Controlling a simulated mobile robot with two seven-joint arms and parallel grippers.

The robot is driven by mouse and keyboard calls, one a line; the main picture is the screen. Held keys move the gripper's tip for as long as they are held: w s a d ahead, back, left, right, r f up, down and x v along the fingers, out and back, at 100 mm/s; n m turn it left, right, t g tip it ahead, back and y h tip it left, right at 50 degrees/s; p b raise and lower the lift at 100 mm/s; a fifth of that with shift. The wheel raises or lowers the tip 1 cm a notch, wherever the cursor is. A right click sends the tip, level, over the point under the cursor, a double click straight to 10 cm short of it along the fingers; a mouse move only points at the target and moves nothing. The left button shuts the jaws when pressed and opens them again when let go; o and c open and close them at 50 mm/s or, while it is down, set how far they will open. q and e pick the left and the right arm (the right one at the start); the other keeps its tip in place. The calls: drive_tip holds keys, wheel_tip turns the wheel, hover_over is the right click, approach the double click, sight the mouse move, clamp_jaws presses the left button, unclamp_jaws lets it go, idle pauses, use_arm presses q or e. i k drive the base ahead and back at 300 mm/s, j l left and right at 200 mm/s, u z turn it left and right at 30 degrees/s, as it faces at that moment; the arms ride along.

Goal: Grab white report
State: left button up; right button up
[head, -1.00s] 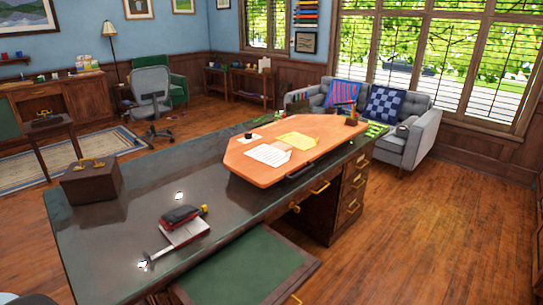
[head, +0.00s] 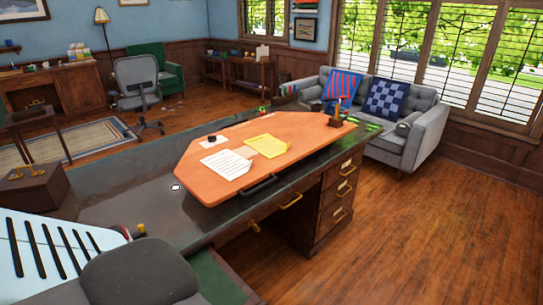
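A white report (head: 227,168), a sheet with lines of print, lies flat on the orange-brown slanted board (head: 195,187) on top of the dark desk. A yellow sheet (head: 266,146) lies just to its right, close beside it. A smaller white paper (head: 213,141) with a small dark object on it lies behind. A pale blue slotted shape and a dark grey rounded shape, seemingly parts of my own arm, fill the lower left. No gripper fingers can be made out, and the left and right grippers are not visible.
The dark desk (head: 120,211) runs across the front, with a brown box (head: 35,187) at its left end. Brass-handled drawers (head: 341,190) stand at its right. A grey sofa (head: 405,142) stands behind; the wood floor at right is clear.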

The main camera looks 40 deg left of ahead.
sight(226, 164)
drive_tip(key=i, duration=0.7)
drive_tip(key=i+l, duration=0.15)
drive_tip(key=i, duration=0.5)
drive_tip(key=i+u, duration=0.6)
drive_tip(key=u, duration=0.15)
drive_tip(key=i+l+u, duration=0.2)
drive_tip(key=u, duration=0.2)
drive_tip(key=i+u, duration=0.2)
drive_tip(key=u, duration=0.2)
drive_tip(key=i+l+u, duration=0.15)
drive_tip(key=u, duration=0.3)
drive_tip(key=i+l+u, duration=0.15)
drive_tip(key=u, duration=0.25)
drive_tip(key=i+l+u, duration=0.35)
drive_tip(key=l+u, duration=0.25)
drive_tip(key=u, duration=0.15)
drive_tip(key=i+l+u, duration=0.2)
drive_tip(key=l+u, duration=0.15)
